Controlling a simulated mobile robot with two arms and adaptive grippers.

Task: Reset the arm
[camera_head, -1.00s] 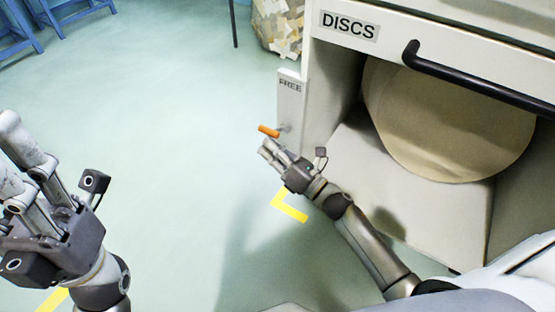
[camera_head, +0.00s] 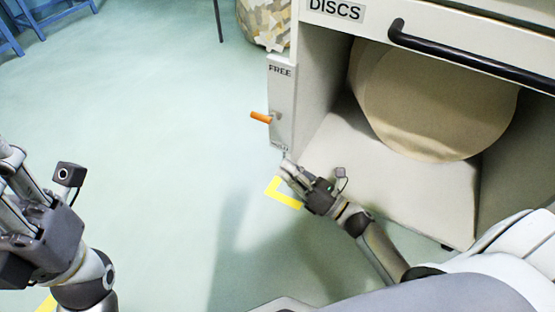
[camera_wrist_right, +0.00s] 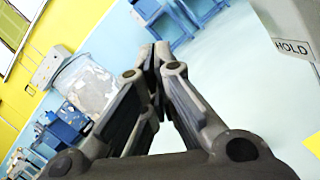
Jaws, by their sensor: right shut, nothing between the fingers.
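My right gripper (camera_head: 290,170) is shut and empty in the head view, low in front of the cabinet's left post and below the orange-handled lever (camera_head: 261,118). In the right wrist view its fingers (camera_wrist_right: 155,58) meet at the tips with nothing between them. The right arm reaches in from the lower right. My left gripper (camera_head: 12,175) is at the left edge of the head view, its fingertips cut off by the frame, so its opening cannot be told.
The cabinet labelled DISCS (camera_head: 336,10) has a black bar handle (camera_head: 470,65) and an open bay holding a round tan disc (camera_head: 430,110). The post is marked FREE, and HOLD (camera_wrist_right: 292,49) in the wrist view. Yellow tape (camera_head: 283,194) marks the floor.

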